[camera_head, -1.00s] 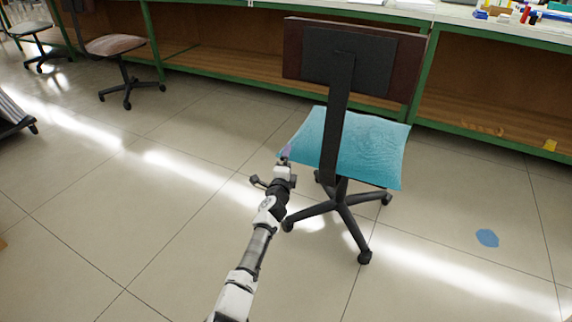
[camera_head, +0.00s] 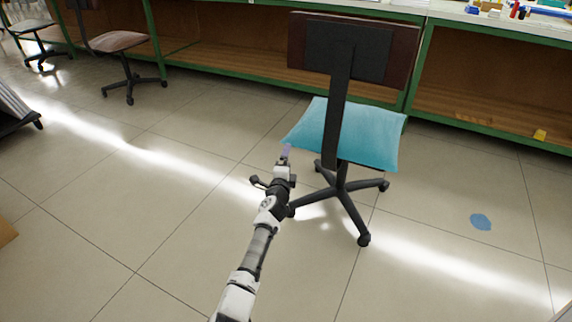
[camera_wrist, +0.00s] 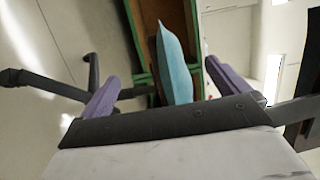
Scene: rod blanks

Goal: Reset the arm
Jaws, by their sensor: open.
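I cannot tell whether the gripper touches the seat.
The chair's dark backrest (camera_head: 352,50) and its black wheeled base (camera_head: 343,195) stand close to my arm. A green-framed bench (camera_head: 480,100) runs along the back. Another chair (camera_head: 122,45) is at the upper left. Floor (camera_head: 130,200) to the left is clear.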

